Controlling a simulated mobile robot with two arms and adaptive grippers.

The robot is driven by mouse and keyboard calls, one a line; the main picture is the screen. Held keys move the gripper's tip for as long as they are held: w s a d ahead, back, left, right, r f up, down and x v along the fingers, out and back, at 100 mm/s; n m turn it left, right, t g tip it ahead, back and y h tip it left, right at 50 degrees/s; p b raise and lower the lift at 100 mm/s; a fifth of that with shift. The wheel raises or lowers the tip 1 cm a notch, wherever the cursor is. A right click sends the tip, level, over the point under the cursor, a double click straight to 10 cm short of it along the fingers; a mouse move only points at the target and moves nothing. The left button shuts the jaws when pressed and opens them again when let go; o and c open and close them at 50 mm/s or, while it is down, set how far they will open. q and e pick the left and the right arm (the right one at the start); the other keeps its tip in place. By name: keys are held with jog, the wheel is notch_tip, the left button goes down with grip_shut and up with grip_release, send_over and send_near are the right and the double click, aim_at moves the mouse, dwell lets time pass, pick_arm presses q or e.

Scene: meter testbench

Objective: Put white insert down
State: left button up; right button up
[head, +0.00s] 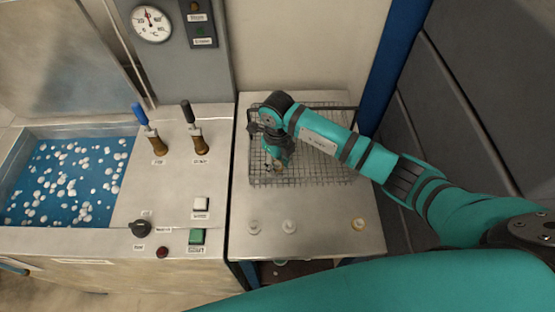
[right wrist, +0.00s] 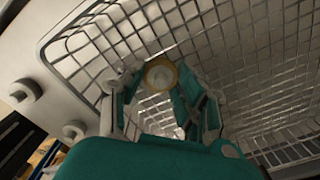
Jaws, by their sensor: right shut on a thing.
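My right gripper (head: 277,168) points down into the wire basket (head: 330,174) in the head view. In the right wrist view the gripper (right wrist: 160,82) is shut on a small round white insert (right wrist: 160,75) with a yellowish rim, held between the fingertips. The basket's wire mesh (right wrist: 235,60) lies behind and around it. I cannot tell whether the insert touches the basket floor. In the head view the insert is mostly hidden by the gripper. My left gripper is not in view.
Left stands a blue bath (head: 70,180) with white balls, and a panel with levers (head: 190,125). A dark wall (head: 480,100) is at right.

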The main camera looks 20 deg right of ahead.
aim_at(277, 163)
jog(key=shift+f, duration=0.1)
jog(key=shift+f, duration=0.15)
jog(key=o, duration=1.1)
jog(key=shift+r, duration=0.2)
notch_tip(277, 163, up, 12)
jog(key=b, duration=0.3)
